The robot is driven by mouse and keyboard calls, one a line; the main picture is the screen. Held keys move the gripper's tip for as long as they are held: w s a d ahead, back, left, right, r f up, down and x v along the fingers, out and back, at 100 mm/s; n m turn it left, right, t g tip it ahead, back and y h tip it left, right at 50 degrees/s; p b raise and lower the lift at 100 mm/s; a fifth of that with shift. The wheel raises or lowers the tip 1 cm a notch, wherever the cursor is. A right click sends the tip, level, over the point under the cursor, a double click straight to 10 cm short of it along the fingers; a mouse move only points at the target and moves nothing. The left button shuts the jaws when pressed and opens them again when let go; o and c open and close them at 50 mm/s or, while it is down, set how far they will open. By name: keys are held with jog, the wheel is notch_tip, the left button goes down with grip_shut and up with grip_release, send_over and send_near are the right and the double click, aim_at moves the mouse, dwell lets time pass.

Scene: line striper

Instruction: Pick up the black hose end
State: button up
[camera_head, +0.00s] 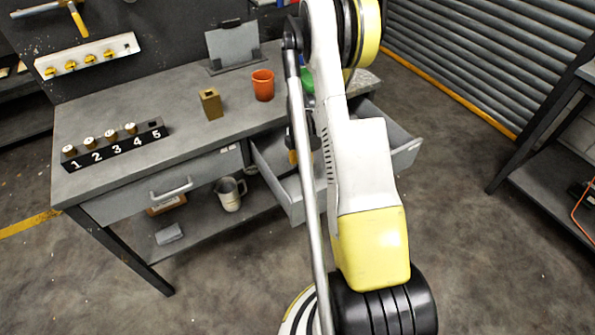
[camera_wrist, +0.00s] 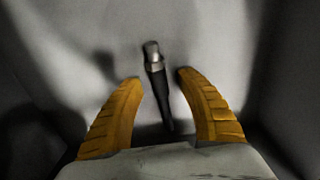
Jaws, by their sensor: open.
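The black hose end (camera_wrist: 159,88) shows in the wrist view as a dark tapered piece with a silver metal tip. It lies on a grey surface with side walls, which looks like the inside of the open drawer (camera_head: 273,163). My gripper (camera_wrist: 157,76) is open, with one yellow ribbed finger on each side of the hose end. The tip reaches a little beyond the fingertips, and neither finger visibly touches it. In the head view my arm hides most of the drawer's inside; the hose end is not seen there.
The drawer's grey walls (camera_wrist: 285,60) stand close around my gripper. On the workbench (camera_head: 160,150) are a numbered block (camera_head: 115,144), a brass-coloured block (camera_head: 211,104), an orange cup (camera_head: 263,85) and a tilted grey panel (camera_head: 233,45). A metal jug (camera_head: 229,194) stands on the lower shelf.

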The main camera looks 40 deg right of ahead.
grip_shut()
jog(key=shift+r, duration=0.1)
